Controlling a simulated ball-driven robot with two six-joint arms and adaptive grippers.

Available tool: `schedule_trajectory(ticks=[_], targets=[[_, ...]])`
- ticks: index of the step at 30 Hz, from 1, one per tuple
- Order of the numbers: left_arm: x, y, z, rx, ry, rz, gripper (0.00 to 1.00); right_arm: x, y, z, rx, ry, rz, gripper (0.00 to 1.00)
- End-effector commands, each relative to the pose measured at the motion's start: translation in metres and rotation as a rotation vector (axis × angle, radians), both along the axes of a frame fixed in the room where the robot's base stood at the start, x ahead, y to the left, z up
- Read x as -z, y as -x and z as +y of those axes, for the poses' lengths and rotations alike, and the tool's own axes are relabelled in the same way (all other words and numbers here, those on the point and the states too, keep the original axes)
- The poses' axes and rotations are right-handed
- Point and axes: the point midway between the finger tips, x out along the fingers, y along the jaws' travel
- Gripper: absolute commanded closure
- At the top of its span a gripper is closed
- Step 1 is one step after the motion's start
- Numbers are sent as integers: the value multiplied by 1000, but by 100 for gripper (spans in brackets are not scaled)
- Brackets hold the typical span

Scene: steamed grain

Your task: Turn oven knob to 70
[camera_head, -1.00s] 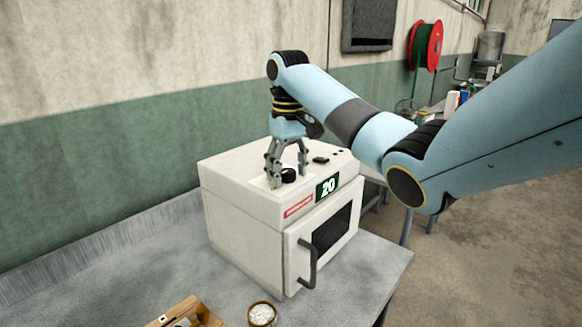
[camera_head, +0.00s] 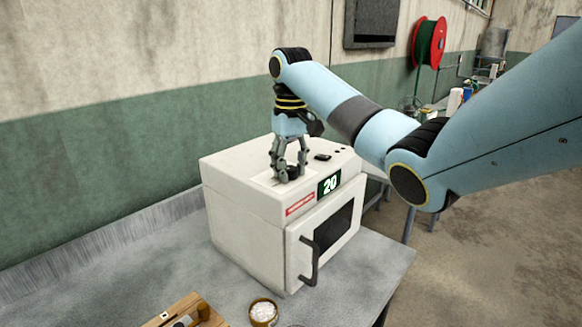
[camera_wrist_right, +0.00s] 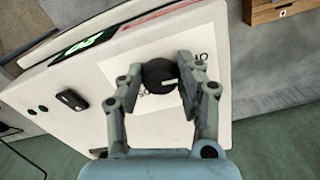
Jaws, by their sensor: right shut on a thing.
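The white oven (camera_head: 245,205) stands on the grey table, with its door and dark handle facing front right. Its display (camera_head: 329,184) reads 20. The black round knob (camera_wrist_right: 160,76) sits on a white dial plate (camera_wrist_right: 115,68) on the oven's top. My right gripper (camera_head: 289,174) points down from above and is shut on the knob. In the right wrist view its two fingers (camera_wrist_right: 160,82) are on either side of the knob. The fingers partly hide the knob in the head view. My left gripper is not in view.
A small bowl of white grain (camera_head: 263,312) stands on the table (camera_head: 130,275) in front of the oven. A wooden box (camera_head: 190,312) is left of it. A black switch (camera_head: 322,156) is on the oven top right of the knob. The table's left part is clear.

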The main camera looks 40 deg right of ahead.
Motion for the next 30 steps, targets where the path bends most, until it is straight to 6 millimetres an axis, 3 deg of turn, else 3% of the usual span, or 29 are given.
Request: schedule_trajectory(ticks=[30], targets=[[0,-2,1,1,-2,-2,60,0,-2,2,829,0,-2,97]])
